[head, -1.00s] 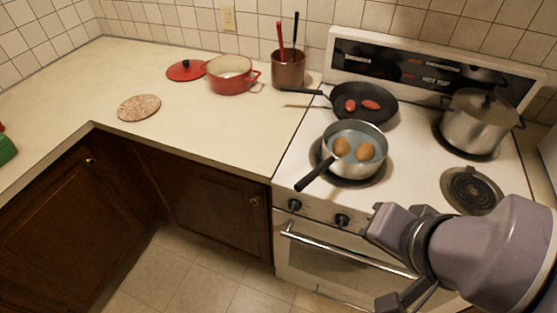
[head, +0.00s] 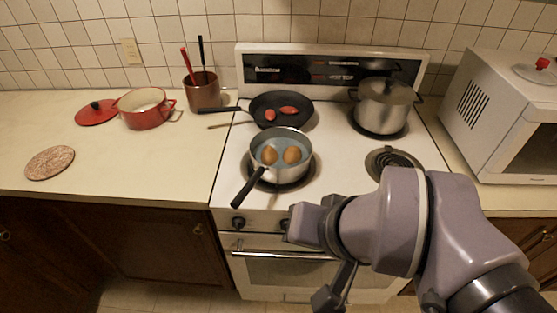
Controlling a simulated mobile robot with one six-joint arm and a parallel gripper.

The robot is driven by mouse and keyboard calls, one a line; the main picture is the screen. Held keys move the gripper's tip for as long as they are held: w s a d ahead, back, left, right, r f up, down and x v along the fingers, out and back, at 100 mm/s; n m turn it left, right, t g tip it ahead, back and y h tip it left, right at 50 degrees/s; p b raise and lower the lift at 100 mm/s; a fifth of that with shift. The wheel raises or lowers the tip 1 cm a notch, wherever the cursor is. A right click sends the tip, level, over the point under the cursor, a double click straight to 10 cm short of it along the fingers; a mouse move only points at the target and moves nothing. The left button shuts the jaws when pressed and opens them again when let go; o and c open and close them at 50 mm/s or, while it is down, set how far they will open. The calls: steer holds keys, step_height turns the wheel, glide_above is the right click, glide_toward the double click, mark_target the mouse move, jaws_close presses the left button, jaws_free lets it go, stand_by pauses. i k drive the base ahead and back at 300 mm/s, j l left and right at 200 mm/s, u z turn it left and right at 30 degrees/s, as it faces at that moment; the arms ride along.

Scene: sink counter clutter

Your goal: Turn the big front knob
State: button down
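Two black knobs show on the stove's front panel, a left knob (head: 238,223) and a right knob (head: 285,225). The right one is partly hidden by my gripper, and any knobs farther right are covered by my arm. I cannot tell which is the big one. My gripper (head: 316,262) is in front of the stove (head: 222,190), by the panel and the oven door handle. Its two fingers are spread apart, with nothing seen between them. I cannot tell whether the upper finger touches the right knob.
A skillet (head: 296,118) and a steel pot (head: 388,112) stand behind. The front right coil is bare. A microwave (head: 478,110) is at right.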

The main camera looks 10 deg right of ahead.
mark_target(238, 223)
steer(key=k+j+z, duration=0.35)
steer(key=j, duration=0.3)
steer(key=k+j+z, duration=0.4)
steer(key=j, duration=0.2)
steer(key=k+j+z, duration=0.35)
steer(key=i, duration=0.5)
steer(key=u, duration=0.05)
